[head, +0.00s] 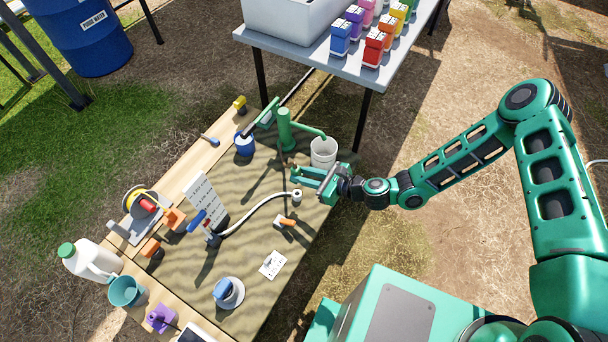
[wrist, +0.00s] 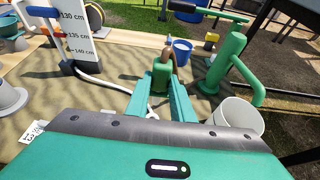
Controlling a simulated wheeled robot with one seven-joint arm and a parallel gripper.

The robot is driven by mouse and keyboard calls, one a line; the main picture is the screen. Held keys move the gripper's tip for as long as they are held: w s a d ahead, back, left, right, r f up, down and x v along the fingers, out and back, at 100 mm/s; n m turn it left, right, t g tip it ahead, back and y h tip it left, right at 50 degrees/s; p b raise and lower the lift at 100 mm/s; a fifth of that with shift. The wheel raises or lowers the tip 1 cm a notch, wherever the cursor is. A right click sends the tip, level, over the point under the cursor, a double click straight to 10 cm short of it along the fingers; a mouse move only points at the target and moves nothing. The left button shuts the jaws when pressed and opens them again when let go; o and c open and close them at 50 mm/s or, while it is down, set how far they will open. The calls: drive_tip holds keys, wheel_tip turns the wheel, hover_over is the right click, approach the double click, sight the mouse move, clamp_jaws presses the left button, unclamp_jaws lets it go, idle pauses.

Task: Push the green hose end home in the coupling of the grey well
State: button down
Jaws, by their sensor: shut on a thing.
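My gripper (head: 295,173) is shut on a dark green piece (wrist: 162,74) with a brownish tip, which looks like the green hose end. It is held above the sand-coloured board, left of the white bucket in the head view. A pale hose (head: 252,212) curves over the board from a blue-handled valve (head: 198,220) to a small whitish round fitting (head: 297,195) just below my gripper. A grey round base with a blue top (head: 228,292) stands near the front of the board. Which part is the grey well's coupling, I cannot tell.
A green hand pump (head: 285,130) and a white bucket (head: 323,151) stand close beyond my gripper. A blue pot (head: 245,146) is to their left. A measuring board (head: 205,203) stands upright at the left. An orange-topped block (head: 285,221) and card (head: 272,265) lie nearer.

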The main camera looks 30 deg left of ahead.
drive_tip(key=shift+f, duration=2.8)
drive_tip(key=shift+f, duration=2.2)
drive_tip(key=c, duration=1.5)
unclamp_jaws()
drive_tip(key=shift+o, duration=0.2)
drive_tip(key=w+v, duration=0.1)
drive_tip(key=v, duration=0.9)
drive_tip(key=shift+s+d, duration=0.35)
drive_tip(key=shift+s, duration=0.2)
drive_tip(key=shift+r, duration=0.15)
